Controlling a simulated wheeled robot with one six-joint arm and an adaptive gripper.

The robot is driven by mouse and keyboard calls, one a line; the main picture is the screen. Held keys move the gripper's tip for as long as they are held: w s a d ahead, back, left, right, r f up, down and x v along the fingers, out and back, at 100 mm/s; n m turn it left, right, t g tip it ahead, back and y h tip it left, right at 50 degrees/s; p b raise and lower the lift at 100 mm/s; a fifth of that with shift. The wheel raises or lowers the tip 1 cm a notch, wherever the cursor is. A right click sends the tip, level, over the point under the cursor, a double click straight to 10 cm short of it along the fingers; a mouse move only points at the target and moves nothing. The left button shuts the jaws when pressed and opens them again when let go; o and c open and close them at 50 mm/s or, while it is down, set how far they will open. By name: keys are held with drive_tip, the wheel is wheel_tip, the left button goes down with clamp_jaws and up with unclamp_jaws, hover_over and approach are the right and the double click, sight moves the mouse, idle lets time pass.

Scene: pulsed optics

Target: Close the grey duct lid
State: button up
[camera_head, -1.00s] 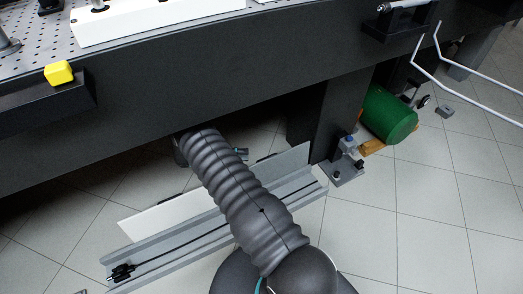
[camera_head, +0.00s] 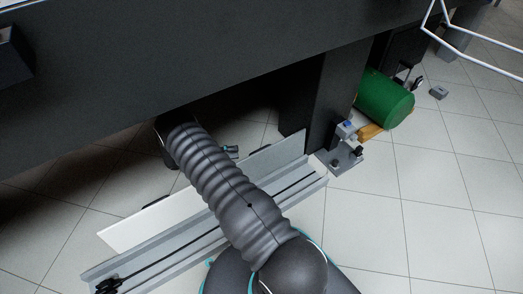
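The grey duct (camera_head: 305,190) is a long open channel on the floor, running from lower left to upper right below the bench. A dark cable (camera_head: 190,248) lies along it, with a black plug (camera_head: 108,285) at its left end. The lid (camera_head: 145,221) is a long pale panel standing open along the duct's far side. It also shows at the right, beside the bench leg. My thick ribbed arm crosses in front of the middle of the lid and duct and hides that part. My gripper cannot be made out; the arm's far end goes into shadow under the bench.
The dark bench (camera_head: 200,70) overhangs the area, and its leg (camera_head: 328,100) stands near the duct's right end. A small grey bracket (camera_head: 345,160), a green cylinder (camera_head: 385,98) on a wooden support and white bent rods (camera_head: 455,40) are at the right. Tiled floor at lower right is clear.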

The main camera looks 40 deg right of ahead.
sight(263, 160)
drive_tip(key=x, duration=1.2)
clamp_jaws()
